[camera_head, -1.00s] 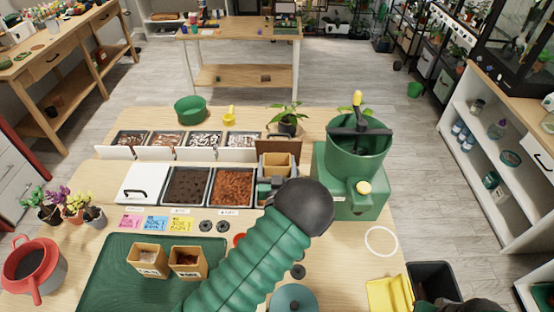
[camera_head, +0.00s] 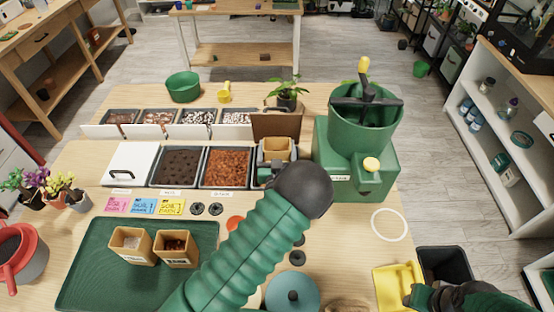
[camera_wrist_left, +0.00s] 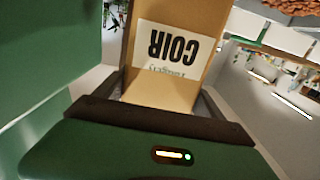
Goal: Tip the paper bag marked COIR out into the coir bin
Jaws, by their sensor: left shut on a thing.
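The paper bag (camera_head: 277,148) is tan and stands about upright, open top up, just right of the coir bin. In the left wrist view its white COIR label (camera_wrist_left: 172,48) appears upside down. My left gripper (camera_head: 275,168) is shut on the bag; my own arm hides part of the grip. The coir bin (camera_head: 229,168) is a dark-rimmed tray full of orange-brown coir. Some coir (camera_wrist_left: 290,5) shows at the top right of the left wrist view. My right gripper (camera_head: 412,296) is at the lower right beside a yellow container (camera_head: 396,280); its jaws are unclear.
A green mill-like machine (camera_head: 357,160) stands close right of the bag. A brown board (camera_head: 277,123) and a potted plant (camera_head: 286,98) are behind it. A bin of dark soil (camera_head: 180,167) adjoins the coir bin. Two small pots sit on a green tray (camera_head: 90,285).

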